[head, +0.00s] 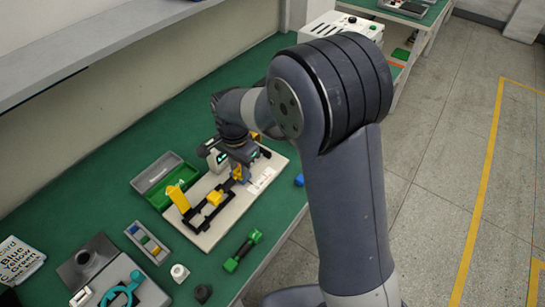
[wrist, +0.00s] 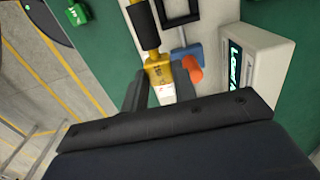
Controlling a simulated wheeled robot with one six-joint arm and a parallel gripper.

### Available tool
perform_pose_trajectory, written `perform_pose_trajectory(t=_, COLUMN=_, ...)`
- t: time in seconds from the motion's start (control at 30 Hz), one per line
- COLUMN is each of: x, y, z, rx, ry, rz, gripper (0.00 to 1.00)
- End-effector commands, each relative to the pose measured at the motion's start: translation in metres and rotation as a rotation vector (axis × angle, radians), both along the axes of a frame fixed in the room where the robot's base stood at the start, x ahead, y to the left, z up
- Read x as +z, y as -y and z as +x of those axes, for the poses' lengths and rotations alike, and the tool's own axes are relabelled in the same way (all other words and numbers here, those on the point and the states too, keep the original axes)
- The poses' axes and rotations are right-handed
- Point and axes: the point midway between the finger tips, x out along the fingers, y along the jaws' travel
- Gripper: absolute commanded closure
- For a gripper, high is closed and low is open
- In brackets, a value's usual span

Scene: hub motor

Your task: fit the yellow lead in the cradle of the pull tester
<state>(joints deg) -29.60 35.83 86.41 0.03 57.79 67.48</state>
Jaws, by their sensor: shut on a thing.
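The yellow lead (wrist: 160,72) has a yellow end with a printed label and a black sleeve (wrist: 145,25). My gripper (wrist: 160,85) is shut on that yellow end, one dark finger on each side. In the head view my gripper (head: 238,172) is low over the pull tester (head: 205,240), a pale board with black bars and yellow parts. A yellow block (head: 214,197) there looks like the lead's far end. A blue bracket (wrist: 186,51) and an orange piece (wrist: 193,75) stand beside the held end. I cannot tell whether the lead touches the cradle.
A green-ended black lead (head: 243,250) lies in front of the tester. A green open box (head: 165,180) and a grey tray of coloured pieces (head: 148,242) stand to the left. A pale box with a display (wrist: 252,75) is close right of my gripper in the wrist view.

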Motion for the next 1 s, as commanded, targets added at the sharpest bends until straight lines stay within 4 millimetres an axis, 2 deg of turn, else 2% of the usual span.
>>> perform_pose_trajectory(t=0.03, x=0.004, y=-0.018, z=-0.003, rx=0.007, ry=-0.002, rz=-0.001, gripper=0.97)
perform_pose_trajectory(t=0.1, x=0.003, y=-0.036, z=-0.007, rx=0.006, ry=-0.001, rz=-0.001, gripper=0.97)
perform_pose_trajectory(t=0.2, x=0.000, y=-0.054, z=-0.012, rx=0.004, ry=-0.001, rz=-0.001, gripper=0.97)
perform_pose_trajectory(t=0.3, x=-0.003, y=-0.063, z=-0.014, rx=0.001, ry=-0.001, rz=-0.001, gripper=0.97)
perform_pose_trajectory(t=0.53, x=-0.019, y=-0.065, z=-0.015, rx=-0.001, ry=0.000, rz=0.000, gripper=0.97)
perform_pose_trajectory(t=0.83, x=-0.054, y=-0.065, z=-0.015, rx=-0.001, ry=0.000, rz=0.000, gripper=0.97)
perform_pose_trajectory(t=1.0, x=-0.063, y=-0.065, z=-0.014, rx=-0.001, ry=0.001, rz=0.001, gripper=0.97)
